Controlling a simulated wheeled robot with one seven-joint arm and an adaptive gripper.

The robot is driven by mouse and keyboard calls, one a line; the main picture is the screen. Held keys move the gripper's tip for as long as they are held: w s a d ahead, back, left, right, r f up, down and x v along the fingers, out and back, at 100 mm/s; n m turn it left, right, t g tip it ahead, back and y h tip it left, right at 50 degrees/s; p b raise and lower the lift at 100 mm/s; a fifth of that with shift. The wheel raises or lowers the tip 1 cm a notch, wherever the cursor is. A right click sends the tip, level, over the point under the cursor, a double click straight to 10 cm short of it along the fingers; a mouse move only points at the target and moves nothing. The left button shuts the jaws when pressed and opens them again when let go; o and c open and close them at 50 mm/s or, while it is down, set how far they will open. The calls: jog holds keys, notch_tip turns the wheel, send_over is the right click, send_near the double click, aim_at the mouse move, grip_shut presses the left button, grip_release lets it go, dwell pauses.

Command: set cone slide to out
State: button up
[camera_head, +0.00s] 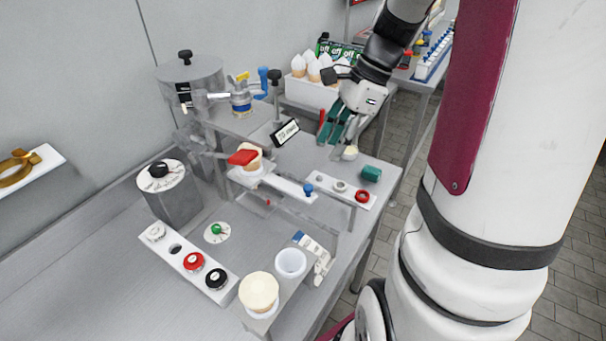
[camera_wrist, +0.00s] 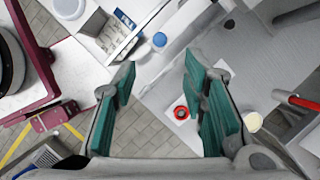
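A slide-like white bar (camera_head: 283,182) with a blue knob (camera_head: 308,189) at its right end lies across the front of the raised grey bench. I cannot tell for sure that this is the cone slide, and no in or out mark is readable. The blue knob also shows at the top of the wrist view (camera_wrist: 159,40). My gripper (camera_head: 336,128) is above the bench, behind and to the right of the knob. Its teal-padded fingers are spread apart in the wrist view (camera_wrist: 162,88), with nothing between them and apart from the knob.
A red ring knob (camera_head: 362,196), a teal cylinder (camera_head: 371,174) and a cream knob (camera_head: 350,153) sit near the bench's right end. A small black-framed sign (camera_head: 285,133) stands left of my gripper. A white box of cones (camera_head: 312,94) is behind. A white cup (camera_head: 291,263) stands lower in front.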

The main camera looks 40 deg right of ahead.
aim_at(310, 186)
jog(key=x, duration=1.1)
jog(key=shift+f, duration=0.15)
grip_shut()
